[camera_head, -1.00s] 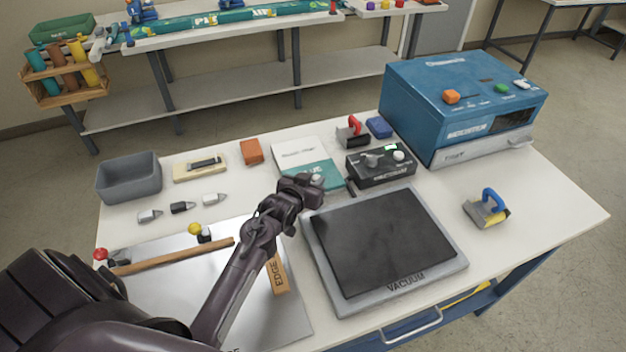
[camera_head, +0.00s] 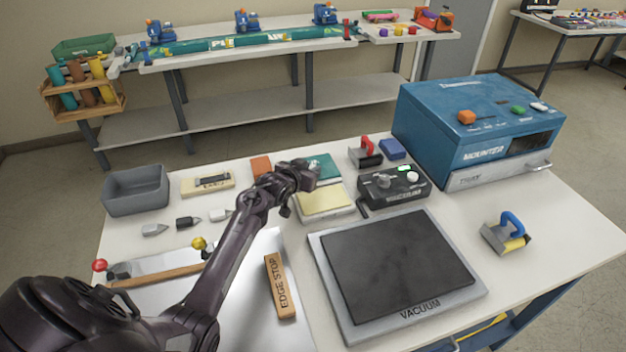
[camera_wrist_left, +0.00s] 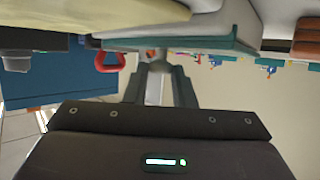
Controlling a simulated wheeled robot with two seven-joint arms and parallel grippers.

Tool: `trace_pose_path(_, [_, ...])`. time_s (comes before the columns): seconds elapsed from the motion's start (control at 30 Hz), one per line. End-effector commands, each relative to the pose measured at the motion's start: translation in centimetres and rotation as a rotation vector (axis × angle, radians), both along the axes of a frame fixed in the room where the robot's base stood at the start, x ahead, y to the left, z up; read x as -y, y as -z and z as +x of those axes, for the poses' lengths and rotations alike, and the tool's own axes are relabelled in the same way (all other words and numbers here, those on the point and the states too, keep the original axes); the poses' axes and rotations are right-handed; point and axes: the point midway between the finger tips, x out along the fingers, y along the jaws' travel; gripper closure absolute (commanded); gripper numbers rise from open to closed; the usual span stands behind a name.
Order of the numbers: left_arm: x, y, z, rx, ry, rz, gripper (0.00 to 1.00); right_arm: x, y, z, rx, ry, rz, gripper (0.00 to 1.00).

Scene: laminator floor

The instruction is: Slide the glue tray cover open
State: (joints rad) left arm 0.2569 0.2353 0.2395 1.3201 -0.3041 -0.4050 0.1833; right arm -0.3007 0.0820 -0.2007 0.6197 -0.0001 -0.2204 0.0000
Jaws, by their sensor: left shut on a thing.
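The glue tray cover (camera_head: 327,168), a flat panel with a teal part showing, sits toward the back of the glue tray (camera_head: 327,215). Pale yellow glue (camera_head: 321,202) lies exposed in the front part of the tray. My left gripper (camera_head: 313,174) is over the cover's front part and shut on its knob, which the fingers mostly hide. The gripper and forearm hide part of the cover. The left wrist view shows the gripper's fingers (camera_wrist_left: 158,85) below the cover's teal edge (camera_wrist_left: 180,45), with that picture upside down. My right gripper is not in view.
A black control box (camera_head: 393,187) stands right of the tray, with a red-handled tool (camera_head: 365,152) behind it. The vacuum plate (camera_head: 400,265) is in front. An orange block (camera_head: 261,166) sits close left of the cover. A wooden edge stop (camera_head: 280,286) lies nearer me.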

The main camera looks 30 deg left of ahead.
Motion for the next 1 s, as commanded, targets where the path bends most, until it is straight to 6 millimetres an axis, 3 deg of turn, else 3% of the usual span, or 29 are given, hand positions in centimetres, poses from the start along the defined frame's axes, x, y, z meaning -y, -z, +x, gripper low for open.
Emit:
trace_pose_path(0.17, [0.1,0.1,-0.1,-0.003,0.001,-0.001,1.00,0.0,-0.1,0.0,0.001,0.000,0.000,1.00])
trace_pose_path(0.2, [0.1,0.1,-0.1,-0.004,0.001,-0.002,0.76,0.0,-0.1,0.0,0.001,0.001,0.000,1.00])
trace_pose_path(0.37, [0.1,0.0,-0.1,-0.003,0.001,-0.001,0.56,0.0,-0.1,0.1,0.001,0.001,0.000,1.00])
trace_pose_path(0.73, [0.1,-0.1,-0.6,-0.002,0.000,0.000,0.56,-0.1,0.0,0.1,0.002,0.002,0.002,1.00])
trace_pose_path(1.0, [0.3,-1.4,-4.1,-0.002,0.000,0.001,0.56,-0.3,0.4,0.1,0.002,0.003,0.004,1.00])
